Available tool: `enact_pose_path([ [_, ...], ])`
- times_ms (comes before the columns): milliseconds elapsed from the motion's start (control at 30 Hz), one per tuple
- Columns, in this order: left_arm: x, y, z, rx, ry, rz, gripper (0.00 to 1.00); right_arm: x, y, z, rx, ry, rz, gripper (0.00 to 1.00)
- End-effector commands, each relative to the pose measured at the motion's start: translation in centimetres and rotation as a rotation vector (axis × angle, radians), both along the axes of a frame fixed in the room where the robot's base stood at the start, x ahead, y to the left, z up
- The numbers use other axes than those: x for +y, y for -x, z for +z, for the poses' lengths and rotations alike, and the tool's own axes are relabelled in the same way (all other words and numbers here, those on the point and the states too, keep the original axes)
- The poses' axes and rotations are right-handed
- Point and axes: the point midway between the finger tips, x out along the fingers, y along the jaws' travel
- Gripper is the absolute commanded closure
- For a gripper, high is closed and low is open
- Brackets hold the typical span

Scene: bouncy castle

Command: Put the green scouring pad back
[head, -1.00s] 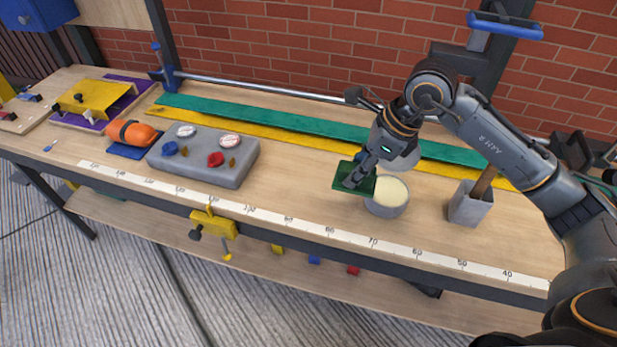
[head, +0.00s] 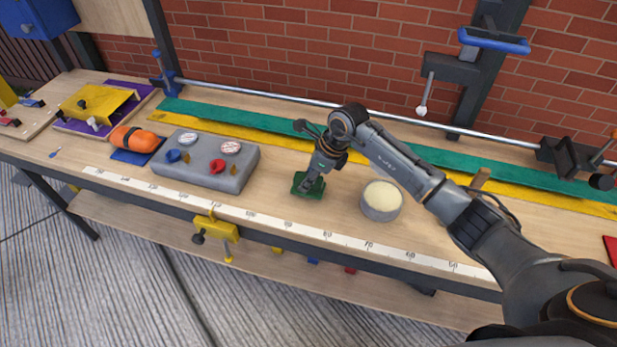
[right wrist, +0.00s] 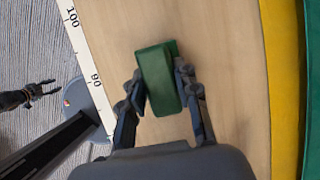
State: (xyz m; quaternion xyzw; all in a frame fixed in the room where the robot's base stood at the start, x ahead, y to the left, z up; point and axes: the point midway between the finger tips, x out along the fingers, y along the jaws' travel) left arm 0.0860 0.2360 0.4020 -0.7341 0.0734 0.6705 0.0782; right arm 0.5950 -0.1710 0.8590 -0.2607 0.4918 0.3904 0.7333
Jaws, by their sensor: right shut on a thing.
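The green scouring pad (head: 300,188) is a small dark green block at the middle of the workbench, between the grey box with knobs and the bowl. My right gripper (head: 311,187) comes down on it from above and is shut on it. In the right wrist view the pad (right wrist: 158,80) sits between the two fingers of the right gripper (right wrist: 160,95), over bare wood. I cannot tell whether the pad touches the bench. My left gripper (right wrist: 42,91) shows at the left of the right wrist view, beyond the bench edge, its fingers apart and empty.
A grey bowl (head: 381,208) with pale contents stands right of the pad. The grey box (head: 220,174) with knobs stands left of it. A white ruler strip (head: 290,230) runs along the front edge; yellow (head: 275,139) and green (head: 270,118) strips lie behind.

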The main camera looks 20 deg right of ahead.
Motion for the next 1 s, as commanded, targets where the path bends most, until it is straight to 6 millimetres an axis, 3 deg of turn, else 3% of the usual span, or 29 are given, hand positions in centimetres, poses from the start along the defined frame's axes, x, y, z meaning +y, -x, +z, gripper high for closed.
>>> enact_pose_path([
  [100,0.0,-0.1,0.7,-0.001,0.000,0.000,0.60,0.1,0.0,-0.8,-0.001,-0.003,-0.001,0.98],
  [467,-0.1,-0.1,0.2,-0.002,0.001,-0.001,0.60,0.0,-0.1,-1.5,-0.003,-0.001,-0.001,0.98],
  [500,-0.1,-0.1,0.3,-0.002,0.001,-0.001,0.60,0.0,-0.1,-1.3,-0.003,-0.001,-0.001,0.63],
  [600,-0.1,-0.1,0.4,-0.002,0.001,-0.001,0.60,0.0,-0.1,-1.3,-0.002,-0.002,0.000,0.46],
  [1000,-0.1,-0.1,0.5,-0.002,0.001,-0.001,0.60,-0.2,-0.1,-0.7,-0.005,-0.001,-0.002,0.46],
])
